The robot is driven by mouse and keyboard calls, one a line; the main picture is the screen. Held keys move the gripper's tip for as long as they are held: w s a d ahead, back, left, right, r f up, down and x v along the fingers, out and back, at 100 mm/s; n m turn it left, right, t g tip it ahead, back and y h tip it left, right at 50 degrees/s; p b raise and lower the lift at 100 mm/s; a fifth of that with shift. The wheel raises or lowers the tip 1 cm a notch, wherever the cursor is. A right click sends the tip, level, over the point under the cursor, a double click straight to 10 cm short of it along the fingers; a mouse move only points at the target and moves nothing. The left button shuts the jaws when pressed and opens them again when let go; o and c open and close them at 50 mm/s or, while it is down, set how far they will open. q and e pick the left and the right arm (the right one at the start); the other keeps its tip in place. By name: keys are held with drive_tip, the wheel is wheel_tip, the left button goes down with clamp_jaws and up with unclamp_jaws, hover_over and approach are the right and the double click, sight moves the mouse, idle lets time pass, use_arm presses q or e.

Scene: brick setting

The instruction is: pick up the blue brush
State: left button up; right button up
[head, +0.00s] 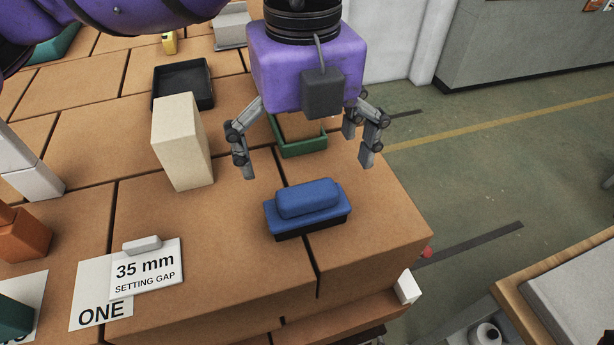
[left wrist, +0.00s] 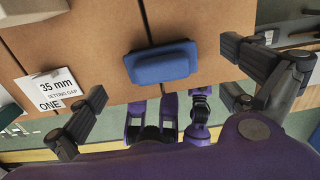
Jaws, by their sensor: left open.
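The blue brush (head: 308,203) lies on the brick-like block surface, its blue back and grip facing up and a dark edge below. It sits across a seam near the front right corner. My left gripper (head: 308,165) is open and empty, above and behind the brush in the head view, with its fingers spread wide. In the left wrist view the brush (left wrist: 161,63) shows ahead of the open fingers (left wrist: 160,85), between them and not touched. My right gripper is not in the head view; purple arm parts of mine show at the bottom of the left wrist view.
A cream block (head: 183,142) stands left of the gripper, with a black tray (head: 184,103) behind it. A green tray (head: 300,149) is behind the brush. A "35 mm setting gap" card (head: 146,275) with a small grey piece lies at front left. The surface around the brush is clear.

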sight(307, 191)
use_arm(q)
drive_tip(key=f, duration=0.1)
drive_tip(key=s+f, duration=0.1)
drive_tip(key=f, duration=0.1)
drive_tip(key=shift+s, duration=0.3)
drive_tip(key=f, duration=0.3)
drive_tip(key=shift+w+d+f, duration=0.15)
drive_tip(key=shift+d+f, duration=0.05)
drive_tip(key=shift+f, duration=0.4)
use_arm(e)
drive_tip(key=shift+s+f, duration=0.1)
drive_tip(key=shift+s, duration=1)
